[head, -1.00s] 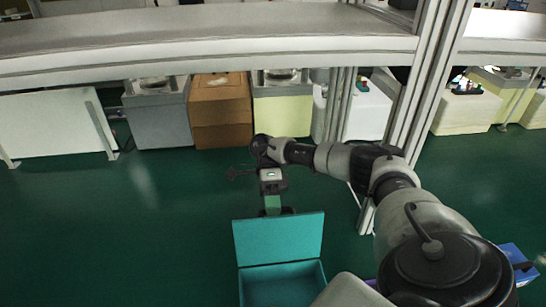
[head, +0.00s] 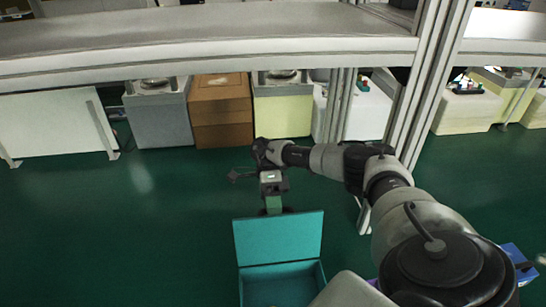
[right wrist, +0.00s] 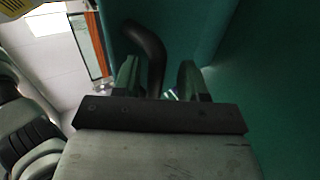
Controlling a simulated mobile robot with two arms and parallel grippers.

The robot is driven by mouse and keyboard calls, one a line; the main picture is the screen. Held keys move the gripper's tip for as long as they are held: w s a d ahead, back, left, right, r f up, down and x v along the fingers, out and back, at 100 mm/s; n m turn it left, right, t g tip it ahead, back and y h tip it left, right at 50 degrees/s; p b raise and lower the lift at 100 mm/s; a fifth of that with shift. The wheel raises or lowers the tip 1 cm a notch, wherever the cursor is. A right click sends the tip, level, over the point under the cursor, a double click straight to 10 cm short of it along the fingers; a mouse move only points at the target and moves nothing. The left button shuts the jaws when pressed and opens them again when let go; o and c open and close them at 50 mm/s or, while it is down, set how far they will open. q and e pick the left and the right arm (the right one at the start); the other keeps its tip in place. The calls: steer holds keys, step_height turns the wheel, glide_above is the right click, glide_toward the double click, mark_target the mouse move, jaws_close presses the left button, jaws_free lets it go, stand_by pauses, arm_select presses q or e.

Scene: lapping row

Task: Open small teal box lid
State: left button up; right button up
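The small teal box (head: 243,290) is at the bottom middle of the head view, cut off by the lower edge. Its lid (head: 279,238) stands up at the far side, and the visible inside looks empty. My right gripper (head: 273,208) points down just behind the lid's top edge, its tips hidden by the lid. In the right wrist view my right gripper (right wrist: 157,80) has its two green fingers apart, with a dark curved bar showing between and beyond them. I cannot tell whether it touches the lid. My left gripper is not in view.
A metal upright (head: 425,95) stands close to my right arm. A long grey shelf (head: 200,30) spans the top. A grey cabinet (head: 160,122), a brown box (head: 222,115) and a yellow box (head: 282,110) stand behind. Green floor (head: 110,230) is clear at left.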

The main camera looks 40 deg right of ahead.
steer(key=shift+r, duration=0.2)
steer(key=shift+r, duration=0.35)
step_height(320, 180, up, 2)
steer(key=shift+r, duration=0.25)
steer(key=s+d+r+b, duration=0.1)
steer(key=s+d+r, duration=0.2)
steer(key=s+r, duration=0.4)
steer(key=s, duration=0.4)
steer(key=shift+d+r, duration=0.25)
steer(key=shift+d, duration=0.05)
